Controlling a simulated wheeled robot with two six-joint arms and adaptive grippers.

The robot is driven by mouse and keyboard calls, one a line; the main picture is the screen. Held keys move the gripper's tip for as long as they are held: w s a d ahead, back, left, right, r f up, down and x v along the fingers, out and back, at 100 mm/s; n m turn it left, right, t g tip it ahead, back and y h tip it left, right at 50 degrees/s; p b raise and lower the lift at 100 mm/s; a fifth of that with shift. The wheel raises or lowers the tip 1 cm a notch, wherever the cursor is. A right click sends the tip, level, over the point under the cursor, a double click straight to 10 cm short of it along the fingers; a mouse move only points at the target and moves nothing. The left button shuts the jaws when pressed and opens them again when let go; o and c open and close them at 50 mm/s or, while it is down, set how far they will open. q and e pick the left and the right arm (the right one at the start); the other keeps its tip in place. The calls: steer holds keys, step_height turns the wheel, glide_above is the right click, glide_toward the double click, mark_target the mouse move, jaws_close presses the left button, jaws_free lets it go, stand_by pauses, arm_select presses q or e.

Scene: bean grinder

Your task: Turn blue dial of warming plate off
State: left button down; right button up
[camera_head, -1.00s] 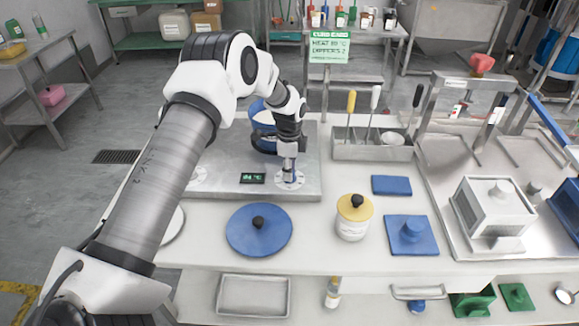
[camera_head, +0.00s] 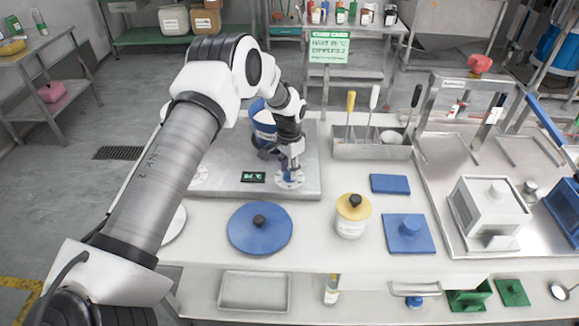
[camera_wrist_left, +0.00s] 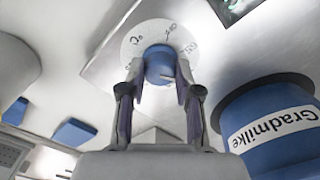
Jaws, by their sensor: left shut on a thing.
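The warming plate (camera_head: 230,176) is a grey metal slab with a small green-lit display (camera_head: 253,177) on its front part. My left gripper (camera_head: 291,170) reaches down over the white dial face (camera_head: 289,181) right of the display. In the left wrist view, its two fingers (camera_wrist_left: 159,85) are shut on the blue dial (camera_wrist_left: 157,63), one on each side. A pale pointer mark and printed markings show around the dial. In the head view the fingers mostly hide the dial. My right gripper is not in view.
A blue pot labelled Gradmilke (camera_wrist_left: 280,135) stands on the plate close to my left gripper. A blue lid (camera_head: 259,228) and a yellow-lidded jar (camera_head: 352,216) stand in front. A tool holder (camera_head: 350,150) is at the right.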

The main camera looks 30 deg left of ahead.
arm_select(q)
steer(key=n, duration=0.2)
steer(key=n+p, duration=0.1)
steer(key=n, duration=0.1)
steer(key=shift+s+f+n, duration=0.1)
steer(key=shift+s+n, duration=0.1)
steer(key=shift+n, duration=0.1)
steer(key=n+p, duration=0.1)
steer(key=n, duration=0.3)
steer(key=shift+n, duration=0.3)
steer(key=n+p, duration=0.1)
steer(key=n, duration=0.3)
steer(key=shift+d+n, duration=0.1)
steer(key=shift+n, duration=0.2)
steer(key=shift+f+n+p, duration=0.1)
steer(key=shift+n+p, duration=0.3)
steer(key=shift+n, duration=1.8)
steer(key=c, duration=0.8)
jaws_free()
steer(key=shift+w, duration=0.15)
